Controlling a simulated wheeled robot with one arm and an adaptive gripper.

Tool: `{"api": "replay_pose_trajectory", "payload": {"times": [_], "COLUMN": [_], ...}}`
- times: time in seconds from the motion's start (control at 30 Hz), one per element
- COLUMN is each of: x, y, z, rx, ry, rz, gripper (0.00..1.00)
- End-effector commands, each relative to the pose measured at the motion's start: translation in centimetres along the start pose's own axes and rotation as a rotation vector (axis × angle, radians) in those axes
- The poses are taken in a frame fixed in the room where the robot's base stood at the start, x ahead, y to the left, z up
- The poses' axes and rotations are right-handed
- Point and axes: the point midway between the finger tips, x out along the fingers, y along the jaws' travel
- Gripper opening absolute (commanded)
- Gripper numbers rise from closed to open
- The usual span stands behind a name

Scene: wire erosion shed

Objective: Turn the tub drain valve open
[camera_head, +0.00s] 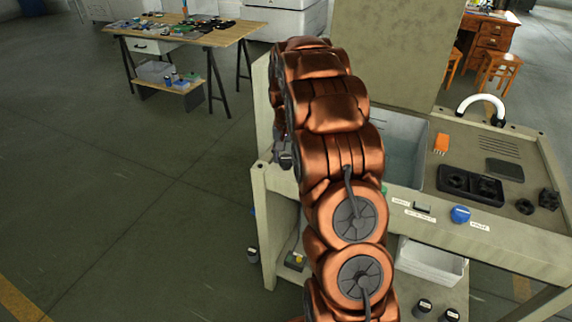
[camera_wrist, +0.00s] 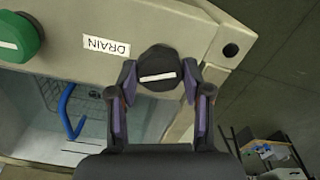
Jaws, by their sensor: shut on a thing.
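The drain valve knob (camera_wrist: 158,76) is a black round knob with a white bar mark that lies near horizontal in the wrist view. It sits on the beige front panel beside the label DRAIN (camera_wrist: 107,46), which reads upside down. My gripper (camera_wrist: 160,86) has one finger on each side of the knob and is shut on it. In the head view my copper-coloured arm hides the knob and most of the gripper. The tub (camera_head: 408,138) shows as a grey basin to the right of my arm.
A green knob (camera_wrist: 18,38) sits left of the label in the wrist view. A blue knob (camera_head: 460,214) is on the bench front. A blue hook-shaped thing (camera_wrist: 70,112) lies nearby. A wooden table (camera_head: 190,38) stands back left. The floor at left is clear.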

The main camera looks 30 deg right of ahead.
Motion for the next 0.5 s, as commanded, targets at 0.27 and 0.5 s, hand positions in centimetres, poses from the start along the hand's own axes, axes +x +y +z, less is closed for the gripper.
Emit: {"api": "replay_pose_trajectory", "payload": {"times": [0.27, 0.5], "x": [0.52, 0.35], "y": [-0.04, -0.10], "z": [0.01, -0.05], "rx": [-0.264, -0.492], "ry": [0.000, 0.003], "rz": [-0.001, -0.002], "gripper": [0.14, 0.14]}}
